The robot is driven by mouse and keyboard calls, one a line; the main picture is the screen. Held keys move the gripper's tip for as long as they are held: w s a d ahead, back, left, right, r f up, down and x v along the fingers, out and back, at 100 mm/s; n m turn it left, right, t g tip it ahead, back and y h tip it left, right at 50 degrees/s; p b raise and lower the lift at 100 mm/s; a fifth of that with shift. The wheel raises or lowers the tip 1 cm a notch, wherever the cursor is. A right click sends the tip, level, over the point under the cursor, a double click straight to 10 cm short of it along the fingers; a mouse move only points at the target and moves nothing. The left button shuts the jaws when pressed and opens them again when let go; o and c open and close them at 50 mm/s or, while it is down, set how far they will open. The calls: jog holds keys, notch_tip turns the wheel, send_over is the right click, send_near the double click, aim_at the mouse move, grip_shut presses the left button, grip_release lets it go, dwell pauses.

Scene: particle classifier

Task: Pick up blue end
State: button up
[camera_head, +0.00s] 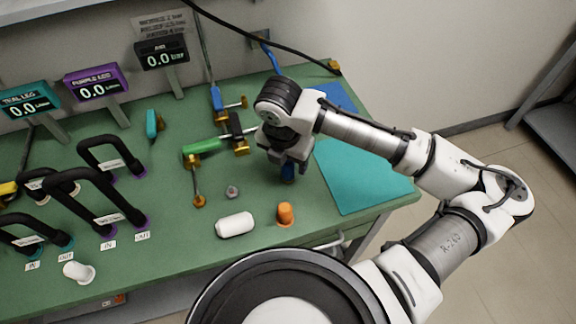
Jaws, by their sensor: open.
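A small dark blue piece (288,174), which looks like the blue end, shows just below my gripper (287,166) on the green bench, near the teal mat. My gripper points down over it. Its fingers are open and on either side of the piece as seen from here. The arm hides the upper part of the piece, and I cannot tell whether the fingers touch it.
Black handles (95,190) crowd the left. The teal mat (362,172) is clear.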

jog(key=shift+w+d+f, duration=0.1)
jog(key=shift+f, duration=0.6)
jog(key=shift+w+d+f, duration=0.1)
jog(key=shift+f, duration=0.6)
jog(key=shift+c, duration=0.5)
jog(key=c, duration=0.9)
jog(key=shift+c, duration=0.2)
notch_tip(320, 180, up, 20)
jog(key=b, duration=0.1)
